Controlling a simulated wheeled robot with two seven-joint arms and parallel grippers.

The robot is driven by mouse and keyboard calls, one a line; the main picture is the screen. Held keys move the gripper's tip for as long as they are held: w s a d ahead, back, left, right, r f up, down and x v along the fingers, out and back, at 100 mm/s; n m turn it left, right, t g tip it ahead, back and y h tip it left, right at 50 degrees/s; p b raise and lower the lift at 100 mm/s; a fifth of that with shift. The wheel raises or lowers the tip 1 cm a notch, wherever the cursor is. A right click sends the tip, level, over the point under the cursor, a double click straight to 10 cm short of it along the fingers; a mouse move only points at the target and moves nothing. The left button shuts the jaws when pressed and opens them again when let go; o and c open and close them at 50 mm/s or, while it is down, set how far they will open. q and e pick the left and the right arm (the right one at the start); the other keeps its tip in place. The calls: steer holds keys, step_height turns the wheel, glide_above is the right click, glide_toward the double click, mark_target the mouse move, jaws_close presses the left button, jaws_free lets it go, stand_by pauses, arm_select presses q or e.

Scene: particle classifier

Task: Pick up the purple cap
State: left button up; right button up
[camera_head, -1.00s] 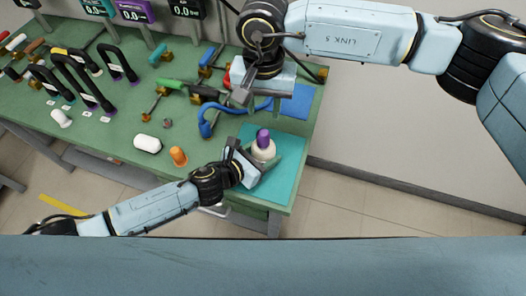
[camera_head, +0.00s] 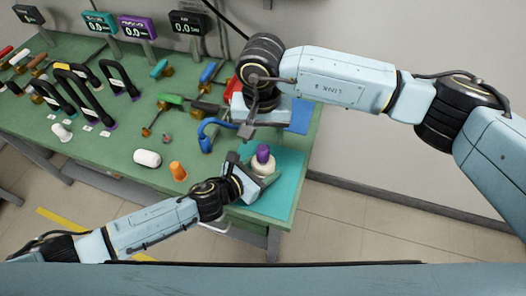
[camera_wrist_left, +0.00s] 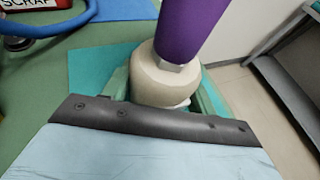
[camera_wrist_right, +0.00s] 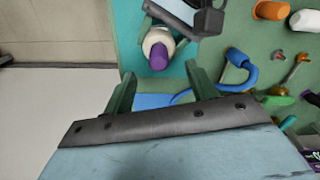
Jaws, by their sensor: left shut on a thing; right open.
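The purple cap (camera_head: 263,153) sits on top of a cream-white container (camera_head: 263,168) over the teal mat (camera_head: 289,180). In the left wrist view the cap (camera_wrist_left: 188,30) rises above the container (camera_wrist_left: 160,77). My left gripper (camera_head: 257,180) is shut on the container's sides, below the cap. My right gripper (camera_wrist_right: 162,84) is open and empty. In the right wrist view the cap (camera_wrist_right: 159,56) and the container (camera_wrist_right: 155,40) lie beyond its fingers, apart from them. In the head view my right gripper hangs over the bench, behind and left of the cap.
A blue hose (camera_head: 206,136) lies left of the mat, and a blue mat (camera_head: 300,118) lies behind it. Several tools and black handles fill the left side. The bench ends right of the mat.

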mark_target(263, 149)
steer(key=shift+d+f, duration=0.15)
steer(key=shift+f, duration=2.9)
steer(key=c, duration=1.1)
